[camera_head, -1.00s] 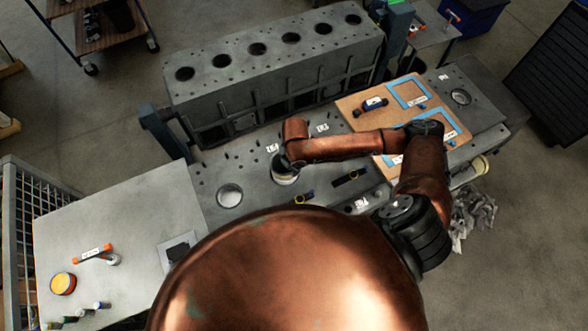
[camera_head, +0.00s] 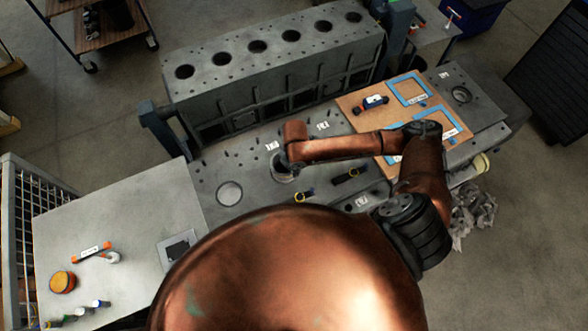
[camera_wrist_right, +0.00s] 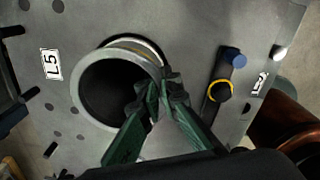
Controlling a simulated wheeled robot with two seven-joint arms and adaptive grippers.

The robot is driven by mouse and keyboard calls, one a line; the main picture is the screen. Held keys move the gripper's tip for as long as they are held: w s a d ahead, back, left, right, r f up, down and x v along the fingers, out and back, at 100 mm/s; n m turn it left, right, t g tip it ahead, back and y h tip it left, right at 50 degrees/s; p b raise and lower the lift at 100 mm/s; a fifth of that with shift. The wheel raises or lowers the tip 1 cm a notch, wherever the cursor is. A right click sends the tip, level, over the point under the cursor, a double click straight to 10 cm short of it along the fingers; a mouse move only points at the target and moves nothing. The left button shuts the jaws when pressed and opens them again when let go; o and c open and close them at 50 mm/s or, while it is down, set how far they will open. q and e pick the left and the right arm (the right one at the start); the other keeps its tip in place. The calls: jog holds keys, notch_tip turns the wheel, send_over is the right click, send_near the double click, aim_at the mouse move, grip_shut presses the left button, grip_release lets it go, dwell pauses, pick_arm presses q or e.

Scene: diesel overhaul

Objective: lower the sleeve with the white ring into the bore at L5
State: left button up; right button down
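The sleeve (camera_wrist_right: 92,68) is a grey cylinder standing at the bore beside the L5 label (camera_wrist_right: 51,64). A strip of its white ring (camera_wrist_right: 141,46) shows just outside the rim at the far side in the right wrist view. My right gripper (camera_wrist_right: 162,94) has its green fingertips close together on the sleeve's near right wall. In the head view the sleeve (camera_head: 284,172) is partly hidden under my right arm. It sits low at the deck, but how deep it is seated I cannot tell. My left gripper is out of view.
The engine block (camera_head: 270,75) stands behind the deck. A brown board (camera_head: 352,104) with blue outlines lies at the right.

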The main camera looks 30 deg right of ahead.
jog(key=shift+w+f, duration=0.1)
jog(key=shift+f, duration=0.45)
jog(key=shift+p, duration=0.35)
dwell(0.3)
